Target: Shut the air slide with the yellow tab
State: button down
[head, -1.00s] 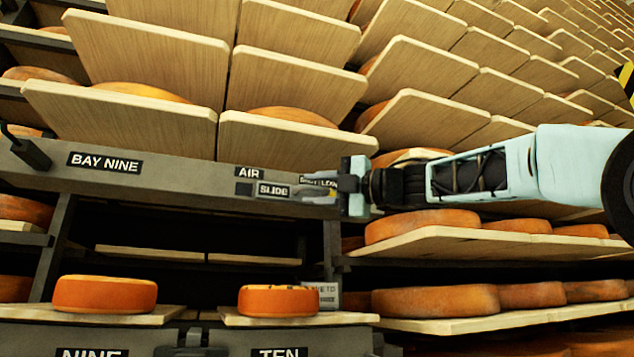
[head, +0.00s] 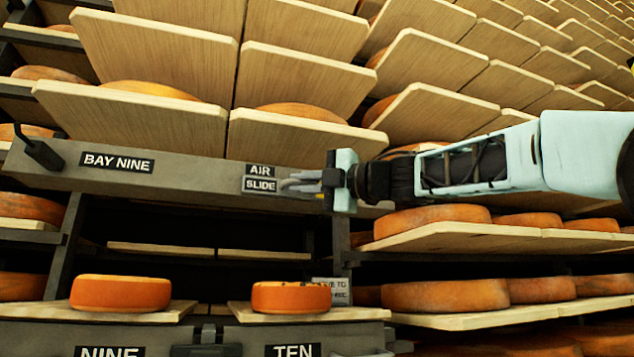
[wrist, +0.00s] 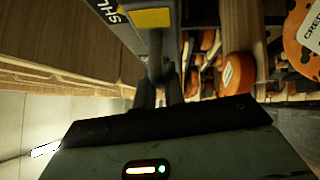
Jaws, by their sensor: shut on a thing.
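The yellow tab (wrist: 152,17) shows in the wrist view at the top, beside a dark label with partly cut-off letters. My gripper (head: 300,182) is against the beam just right of the SLIDE plate. In the wrist view, my gripper (wrist: 160,92) has its fingers shut on a grey upright part of the slide below the tab.
The grey beam (head: 200,180) carries a BAY NINE label and a dark lever (head: 38,153) at its left end. Tilted boards with cheese wheels rise above it. Below, orange wheels (head: 120,293) stand on boards over NINE and TEN labels. Dark open space lies under the beam.

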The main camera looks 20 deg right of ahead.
jog(key=shift+a, duration=0.1)
jog(key=c, duration=1.5)
grip_release()
jog(key=shift+a, duration=0.2)
jog(key=shift+d, duration=0.1)
jog(key=shift+d+f, duration=0.1)
jog(key=b+v, duration=0.7)
jog(key=v, duration=1)
jog(key=shift+s, duration=0.2)
